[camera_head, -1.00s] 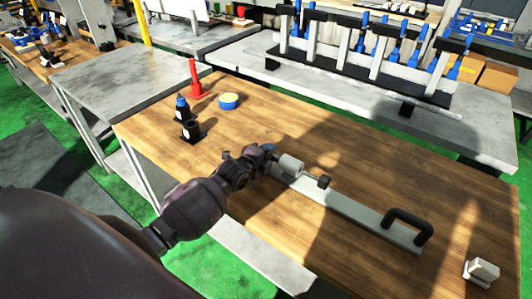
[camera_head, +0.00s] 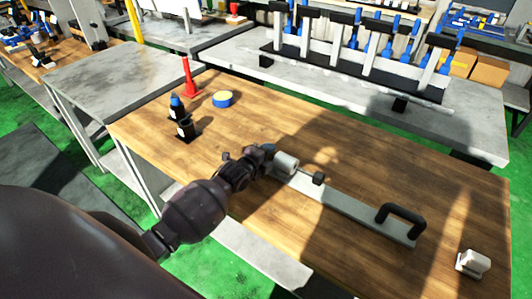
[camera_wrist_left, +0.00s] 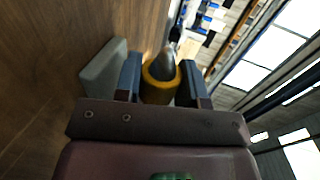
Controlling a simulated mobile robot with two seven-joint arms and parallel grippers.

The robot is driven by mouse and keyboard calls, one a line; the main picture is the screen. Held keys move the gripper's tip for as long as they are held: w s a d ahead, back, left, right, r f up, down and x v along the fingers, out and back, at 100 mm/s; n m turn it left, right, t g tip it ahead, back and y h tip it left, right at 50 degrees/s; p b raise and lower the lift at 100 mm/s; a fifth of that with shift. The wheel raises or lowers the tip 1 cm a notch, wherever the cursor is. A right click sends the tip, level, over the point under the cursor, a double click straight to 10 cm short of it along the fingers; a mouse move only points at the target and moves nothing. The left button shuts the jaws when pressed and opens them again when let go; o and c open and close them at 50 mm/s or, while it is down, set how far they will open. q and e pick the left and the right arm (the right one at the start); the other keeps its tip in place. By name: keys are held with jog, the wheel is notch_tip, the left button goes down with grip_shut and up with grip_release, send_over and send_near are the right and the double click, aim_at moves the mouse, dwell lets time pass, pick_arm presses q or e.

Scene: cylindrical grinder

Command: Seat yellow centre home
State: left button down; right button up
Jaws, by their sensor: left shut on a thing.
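My left gripper (camera_head: 268,152) is low over the wooden table, close to the left end of a long grey bar fixture (camera_head: 345,212). In the left wrist view, the fingers of my left gripper (camera_wrist_left: 160,88) are shut on the yellow centre (camera_wrist_left: 160,82), a yellow collar with a grey tapered tip pointing away. The head view hides the yellow centre behind the wrist. A light grey cylinder (camera_head: 286,162) with a black knob (camera_head: 318,178) sits on the bar just right of the gripper. I cannot tell whether the centre touches it. My right gripper is not in view.
A black handle (camera_head: 401,217) rises from the bar's right end. A white block (camera_head: 473,263) lies front right.

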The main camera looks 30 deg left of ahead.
pick_arm(q)
jog(key=shift+d+r, duration=0.1)
jog(key=shift+d, duration=0.35)
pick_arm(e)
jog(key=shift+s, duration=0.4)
pick_arm(q)
jog(key=shift+d, duration=0.2)
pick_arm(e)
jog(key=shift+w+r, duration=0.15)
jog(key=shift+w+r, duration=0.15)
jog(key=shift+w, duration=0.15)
pick_arm(q)
jog(key=c, duration=0.6)
grip_release()
jog(key=shift+d, duration=0.1)
jog(key=shift+s, duration=0.65)
jog(key=v, duration=0.9)
jog(key=shift+s+r+p, duration=0.25)
jog(key=shift+p, duration=0.15)
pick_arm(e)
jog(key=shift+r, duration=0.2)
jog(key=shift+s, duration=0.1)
